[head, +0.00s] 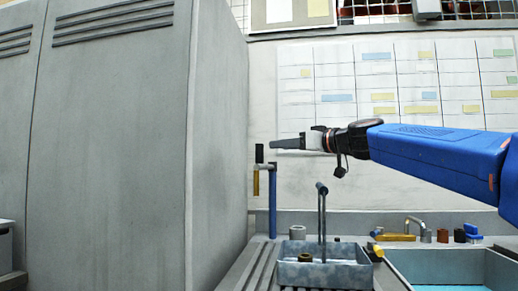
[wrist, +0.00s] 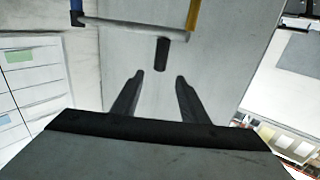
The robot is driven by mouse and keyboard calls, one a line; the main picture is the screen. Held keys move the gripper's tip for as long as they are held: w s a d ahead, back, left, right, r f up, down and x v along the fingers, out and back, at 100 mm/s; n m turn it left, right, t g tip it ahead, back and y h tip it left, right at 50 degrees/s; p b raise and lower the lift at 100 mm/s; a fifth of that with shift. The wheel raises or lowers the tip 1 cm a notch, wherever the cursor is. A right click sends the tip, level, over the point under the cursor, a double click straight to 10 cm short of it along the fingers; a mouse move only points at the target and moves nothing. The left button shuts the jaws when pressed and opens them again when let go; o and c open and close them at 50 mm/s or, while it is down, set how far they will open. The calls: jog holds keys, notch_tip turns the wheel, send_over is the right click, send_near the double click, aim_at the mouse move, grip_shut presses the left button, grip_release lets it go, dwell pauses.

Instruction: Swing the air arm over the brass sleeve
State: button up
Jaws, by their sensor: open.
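The air arm stands left of centre in the head view, on a blue post (head: 272,205). Its short crossbar carries a hanging yellow nozzle (head: 256,183) and an upright black handle (head: 259,153). In the wrist view the black handle (wrist: 162,54) lies just beyond and between my open fingertips (wrist: 158,79); contact does not show. The crossbar (wrist: 130,28) runs from the blue post to the yellow nozzle (wrist: 193,14). My gripper (head: 272,144) points left, close to the handle and above the crossbar. A small brass-coloured ring, likely the brass sleeve (head: 305,257), sits at the grey-blue tray.
A tall grey cabinet (head: 120,150) stands close on the left. The speckled tray (head: 325,274) has a dark bent post (head: 322,215) rising by it. A blue-lined bin (head: 450,262) is at right, with small fittings behind it. A wall chart (head: 390,85) hangs behind.

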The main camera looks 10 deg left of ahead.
aim_at(260, 147)
jog(key=x, duration=1.1)
grip_shut()
